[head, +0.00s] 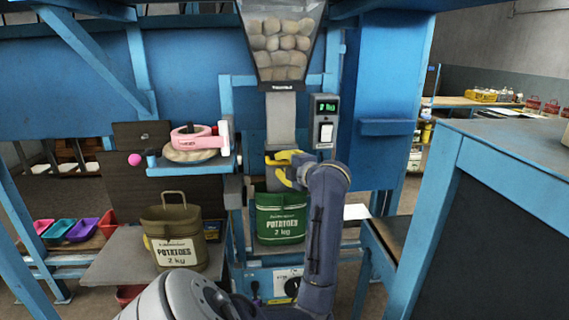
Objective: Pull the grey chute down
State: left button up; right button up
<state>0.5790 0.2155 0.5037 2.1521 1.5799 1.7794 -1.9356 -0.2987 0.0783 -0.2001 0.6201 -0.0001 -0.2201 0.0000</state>
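The grey chute (281,118) hangs straight down below the clear hopper (281,45), which is full of potatoes. One finger shows above the other, with a gap at the tips. I cannot tell whether they touch or hold the chute. A green sack (281,222) marked "POTATOES 2 kg" stands upright under the chute, just below my gripper. My gripper and wrist hide part of the chute's lower end. My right gripper is not in view.
A pink tape dispenser (198,138) sits on a blue shelf at left. An olive potato sack (174,235) stands on a lower table. A blue-framed bench (500,145) fills the right side.

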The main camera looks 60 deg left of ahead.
pick_arm(q)
jog(key=o, duration=0.4)
jog(key=v, duration=1.2)
dwell(0.3)
